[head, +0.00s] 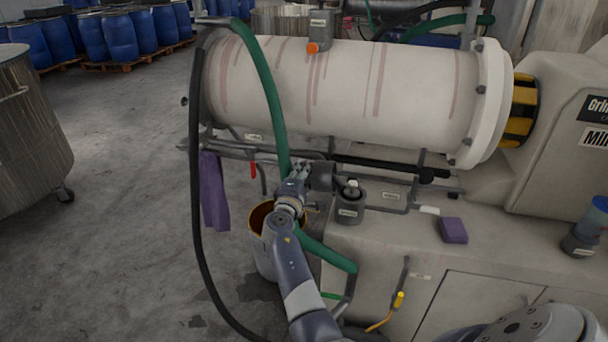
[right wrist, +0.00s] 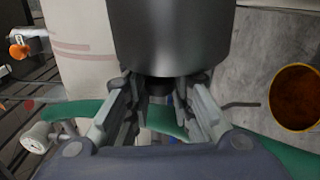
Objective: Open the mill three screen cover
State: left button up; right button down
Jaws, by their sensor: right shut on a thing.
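A dark grey cylinder (head: 321,176) is mounted at the near side of the white mill drum (head: 340,90); I take it for the screen housing with its cover. It fills the top middle of the right wrist view (right wrist: 170,35). My right gripper (head: 302,172) is at its left end. In the right wrist view, its fingers (right wrist: 160,88) are closed around a small dark knob at the cylinder's end. The knob is mostly hidden by the fingers, and I cannot see a gap at the cover. My left gripper is not in view.
A green hose (head: 268,92) and a black hose (head: 195,180) hang close to my right arm. An open bucket (head: 262,255) stands below it. A grey pot (head: 349,205) and a purple block (head: 452,230) are on the machine base. Open floor lies left.

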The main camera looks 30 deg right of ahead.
jog(key=shift+s+d+r+m+b, duration=0.2)
jog(key=shift+s+r+m+b, duration=0.25)
jog(key=shift+m, duration=0.35)
jog(key=shift+w, duration=0.1)
jog(key=c, duration=1.4)
grip_release()
jog(key=shift+r, duration=0.15)
